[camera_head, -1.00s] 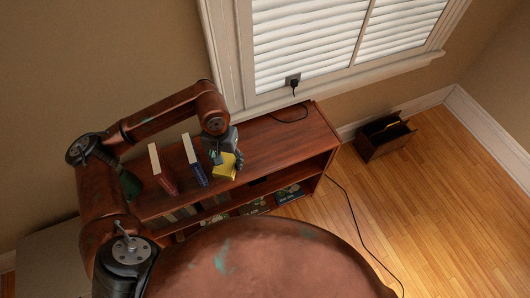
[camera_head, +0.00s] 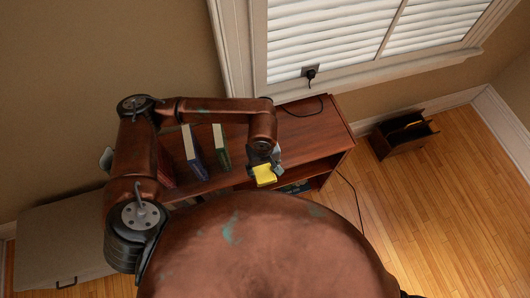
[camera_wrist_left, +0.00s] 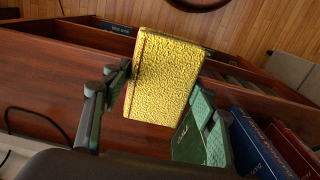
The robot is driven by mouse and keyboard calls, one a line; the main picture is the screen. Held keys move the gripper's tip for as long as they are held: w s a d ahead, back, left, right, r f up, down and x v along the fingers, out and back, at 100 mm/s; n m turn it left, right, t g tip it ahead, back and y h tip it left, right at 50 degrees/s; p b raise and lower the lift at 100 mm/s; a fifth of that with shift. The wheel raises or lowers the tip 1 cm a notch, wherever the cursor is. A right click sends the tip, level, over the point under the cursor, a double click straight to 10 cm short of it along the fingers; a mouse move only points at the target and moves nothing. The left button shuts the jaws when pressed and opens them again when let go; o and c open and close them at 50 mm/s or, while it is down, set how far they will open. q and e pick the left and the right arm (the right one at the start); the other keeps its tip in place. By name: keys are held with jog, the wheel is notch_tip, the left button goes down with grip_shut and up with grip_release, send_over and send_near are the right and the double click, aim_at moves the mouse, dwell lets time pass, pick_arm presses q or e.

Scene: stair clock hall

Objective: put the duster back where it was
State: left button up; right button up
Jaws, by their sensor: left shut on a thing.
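The duster (camera_head: 265,174) is a folded yellow cloth with a textured face and a thin red line near one edge. It fills the middle of the left wrist view (camera_wrist_left: 163,78). My left gripper (camera_head: 264,160) is shut on it, with a dark green finger on each side. The gripper is over the front edge of the reddish wooden bookcase (camera_head: 310,127), right of the standing books. I cannot tell whether the duster touches the wood. My right gripper is not in view.
A green book (camera_head: 221,147) and a blue book (camera_head: 194,153) stand on the bookcase top, with a red book (camera_head: 165,172) partly behind my arm. A black cord (camera_head: 300,114) lies at the right. A dark wooden box (camera_head: 402,136) stands on the floor.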

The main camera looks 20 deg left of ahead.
pick_arm(q)
jog(key=w, duration=0.1)
jog(key=w+f, duration=0.1)
jog(key=w+a, duration=0.1)
jog(key=shift+w+f, duration=0.1)
jog(key=shift+f, duration=0.1)
jog(key=w+f, duration=0.2)
jog(key=w, duration=0.1)
jog(key=w+a+f, duration=0.1)
jog(key=w+f, duration=0.2)
jog(key=w+a+f, duration=0.1)
jog(key=w+f, duration=0.1)
jog(key=shift+w+f, duration=0.2)
jog(key=shift+w, duration=0.2)
jog(key=shift+w+f, duration=0.25)
jog(key=shift+f, duration=0.15)
notch_tip(320, 180, down, 3)
jog(key=shift+r+p, duration=0.1)
jog(key=shift+p, duration=0.25)
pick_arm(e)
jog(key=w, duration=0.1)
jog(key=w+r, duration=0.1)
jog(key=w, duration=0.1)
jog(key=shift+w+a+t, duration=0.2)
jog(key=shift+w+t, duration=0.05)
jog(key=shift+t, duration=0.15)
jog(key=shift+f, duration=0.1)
